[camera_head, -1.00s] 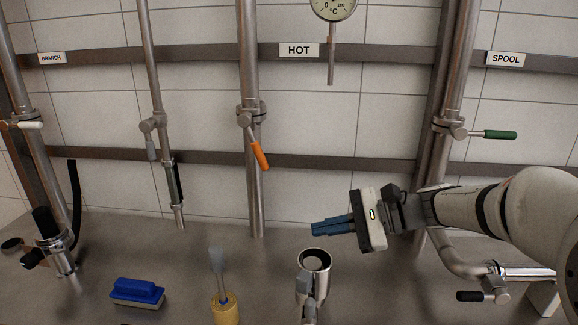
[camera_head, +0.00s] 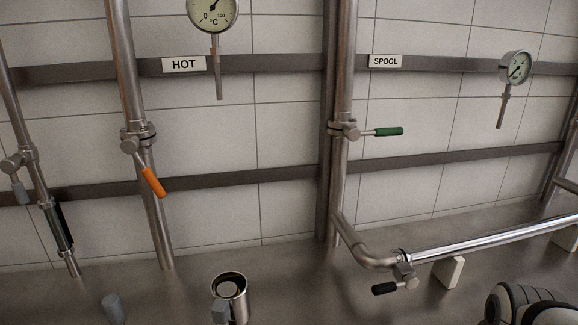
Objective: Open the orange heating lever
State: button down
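The orange lever (camera_head: 153,182) is on a valve (camera_head: 138,137) on the vertical steel pipe at the left, near the HOT sign (camera_head: 184,65). The lever slants down and to the right from the valve, at an angle to the pipe. Nothing touches it. My gripper is not in view. Only a white and black part of my arm (camera_head: 528,305) shows at the bottom right corner.
A green lever (camera_head: 388,131) points right on the SPOOL pipe. A black-handled valve (camera_head: 385,288) sits low on a bent pipe. A steel cup (camera_head: 229,290) with dark contents stands at the bottom. A grey-handled valve (camera_head: 20,190) is at far left. Space before the orange lever is clear.

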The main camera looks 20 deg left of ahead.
aim_at(130, 146)
jog(key=z, duration=0.3)
jog(key=k, duration=0.85)
jog(key=u, duration=0.9)
jog(key=i, duration=0.95)
